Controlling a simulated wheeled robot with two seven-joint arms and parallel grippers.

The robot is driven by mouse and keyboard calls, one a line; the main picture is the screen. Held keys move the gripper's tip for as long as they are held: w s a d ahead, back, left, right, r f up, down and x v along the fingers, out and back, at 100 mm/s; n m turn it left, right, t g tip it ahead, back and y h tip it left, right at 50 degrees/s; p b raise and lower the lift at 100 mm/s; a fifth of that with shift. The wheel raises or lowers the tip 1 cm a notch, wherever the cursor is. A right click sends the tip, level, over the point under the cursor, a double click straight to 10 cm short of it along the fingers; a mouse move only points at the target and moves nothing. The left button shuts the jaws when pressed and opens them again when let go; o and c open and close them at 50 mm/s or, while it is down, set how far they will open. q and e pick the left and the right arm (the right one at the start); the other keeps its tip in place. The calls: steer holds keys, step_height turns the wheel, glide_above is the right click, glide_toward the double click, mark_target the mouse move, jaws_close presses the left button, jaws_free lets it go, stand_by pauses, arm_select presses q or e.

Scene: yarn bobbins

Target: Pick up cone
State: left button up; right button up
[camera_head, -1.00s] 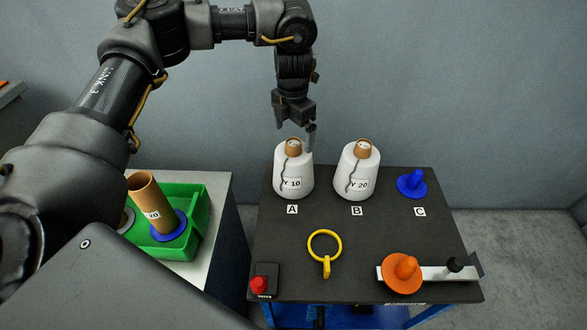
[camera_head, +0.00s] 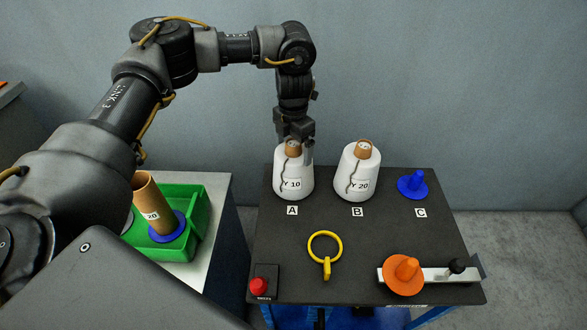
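A white yarn cone marked Y 10 (camera_head: 293,177) stands upright at label A on the dark table, with a brown tube tip on top. A second white cone marked Y 20 (camera_head: 356,175) stands upright at label B to its right. My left gripper (camera_head: 294,150) points down at the top of the Y 10 cone, with its fingers around the brown tip. Whether the fingers press on the tip cannot be made out. My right gripper is not in view.
A green bin (camera_head: 199,220) with a brown tube (camera_head: 152,203) stands at left.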

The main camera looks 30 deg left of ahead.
arm_select(q)
steer(key=c, duration=0.7)
steer(key=shift+w+r, duration=0.1)
steer(key=shift+r, duration=0.45)
step_height(320, 180, up, 9)
steer(key=shift+p, duration=0.8)
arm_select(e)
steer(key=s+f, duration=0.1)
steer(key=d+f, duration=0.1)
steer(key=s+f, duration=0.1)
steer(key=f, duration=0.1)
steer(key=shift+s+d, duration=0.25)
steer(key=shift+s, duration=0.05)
